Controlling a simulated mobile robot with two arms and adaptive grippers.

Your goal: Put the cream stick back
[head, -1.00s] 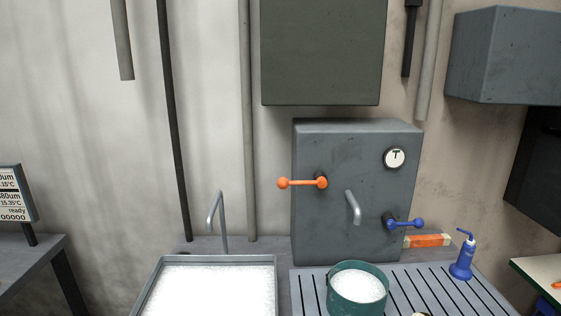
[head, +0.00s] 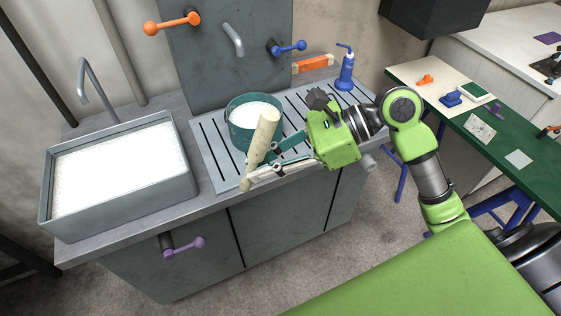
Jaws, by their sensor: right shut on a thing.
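The cream stick (head: 263,136) is held tilted by my right gripper (head: 260,165), its upper end in front of the green pot (head: 237,136). The gripper reaches in from the right and is shut on the stick, over the front part of the slotted drain board (head: 206,148). The gripper's fingers cover part of the stick's lower portion. I cannot tell whether the stick touches the pot. My left gripper is not in view.
A metal basin (head: 60,208) with white foam stands at left beside a bent spout (head: 95,85). The pot also holds white foam. A blue bottle (head: 345,72) and orange block (head: 313,64) sit behind. A purple handle (head: 185,248) juts from the counter front.

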